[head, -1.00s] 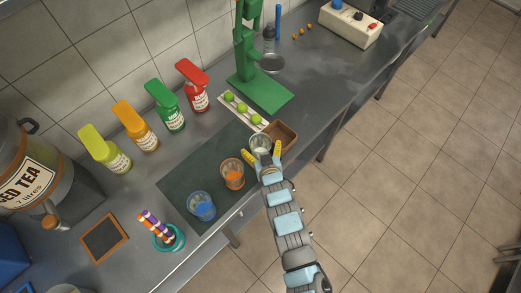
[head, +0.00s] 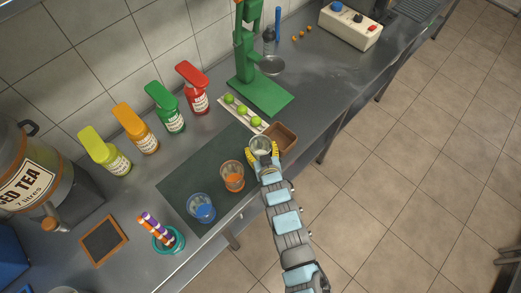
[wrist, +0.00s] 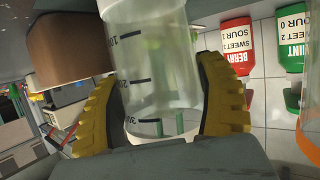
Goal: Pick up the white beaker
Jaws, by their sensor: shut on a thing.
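The white beaker (head: 261,145) is a clear, whitish cup with dark measuring marks. It stands at the right end of the dark mat (head: 185,183) in the head view. In the wrist view the beaker (wrist: 155,70) fills the middle, between two yellow ridged fingers. My gripper (head: 263,153) is shut on the beaker, with one finger on each side. The beaker looks to be at mat height; a gap beneath it cannot be told.
An orange beaker (head: 232,177) and a blue beaker (head: 201,208) stand on the mat to the left. A brown wooden box (head: 281,138) is close on the right. A tray of limes (head: 243,112) and a green press (head: 261,92) are behind.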

